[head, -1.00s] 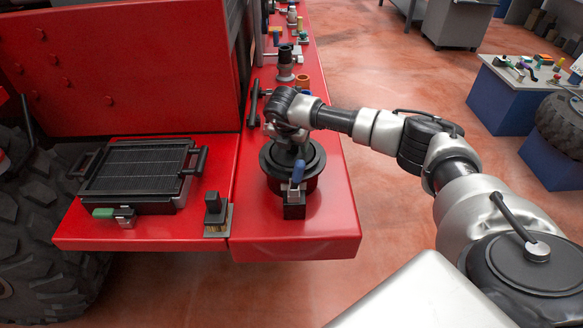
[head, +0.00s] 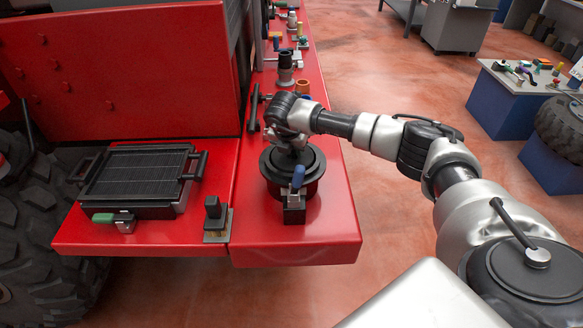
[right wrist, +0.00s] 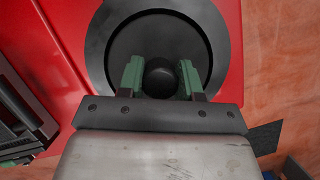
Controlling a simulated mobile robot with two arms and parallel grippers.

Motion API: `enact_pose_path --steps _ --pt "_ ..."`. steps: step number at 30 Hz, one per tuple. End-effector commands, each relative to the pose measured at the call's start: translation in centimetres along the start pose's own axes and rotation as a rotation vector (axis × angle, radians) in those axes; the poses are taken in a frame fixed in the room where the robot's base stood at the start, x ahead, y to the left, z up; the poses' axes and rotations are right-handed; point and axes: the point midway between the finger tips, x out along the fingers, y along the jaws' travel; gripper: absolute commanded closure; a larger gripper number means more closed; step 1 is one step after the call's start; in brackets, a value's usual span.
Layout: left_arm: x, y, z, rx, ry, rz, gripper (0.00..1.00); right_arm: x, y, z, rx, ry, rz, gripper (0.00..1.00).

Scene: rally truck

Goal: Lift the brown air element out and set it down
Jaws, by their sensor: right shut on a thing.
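A round black canister (head: 309,189) stands near the front end of the red ledge. A wide black lid (head: 273,165) with a centre knob sits on top. My right gripper (head: 289,150) is over the lid, pointing down. In the right wrist view, its green-padded fingers (right wrist: 160,78) are shut on the lid's black round knob (right wrist: 160,87). The dark disc of the lid (right wrist: 128,42) fills the space beyond the fingers. The lid looks level; I cannot tell a gap under it. No brown air element shows. My left gripper is not in view.
A blue-handled latch (head: 297,180) stands at the canister's front. A black ribbed panel (head: 138,172) with handles lies on the red ledge at left. Small parts (head: 285,70) line the ledge behind. Bare red surface (head: 325,235) lies front right.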

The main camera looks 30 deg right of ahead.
Motion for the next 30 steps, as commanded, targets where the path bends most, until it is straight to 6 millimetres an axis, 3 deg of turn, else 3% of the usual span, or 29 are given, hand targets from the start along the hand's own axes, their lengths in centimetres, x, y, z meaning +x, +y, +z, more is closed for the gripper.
enact_pose_path --steps 30 --pt "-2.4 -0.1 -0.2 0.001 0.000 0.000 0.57 -4.0 0.0 1.7 0.001 -0.001 0.002 1.00"
